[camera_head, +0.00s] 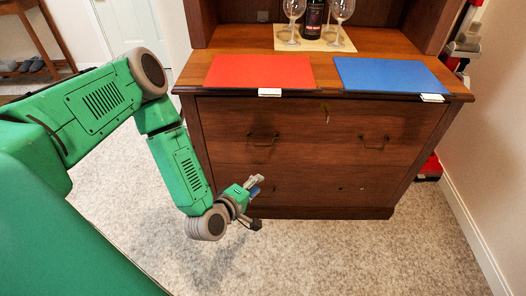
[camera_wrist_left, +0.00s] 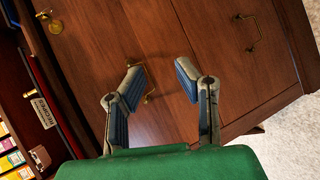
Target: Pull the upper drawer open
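The upper drawer (camera_head: 220,125) of the wooden hutch is shut. It has a left handle (camera_head: 263,139), a right handle (camera_head: 374,142) and a brass key (camera_head: 326,113) near its top middle. My left gripper (camera_head: 257,186) is in front of the lower drawer, below the upper left handle. In the left wrist view, my left gripper (camera_wrist_left: 162,72) is open and empty, its blue-padded fingers apart. A brass handle (camera_wrist_left: 149,96) shows behind the left finger, partly hidden and apparently not held. The key (camera_wrist_left: 56,27) is at the upper left there. My right gripper is out of view.
The lower drawer (camera_head: 310,183) is shut; its handle (camera_wrist_left: 256,36) shows in the left wrist view. A red mat (camera_head: 262,72) and a blue mat (camera_head: 390,75) lie on the hutch top, with glasses and a bottle behind. Carpet (camera_head: 330,255) in front is clear.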

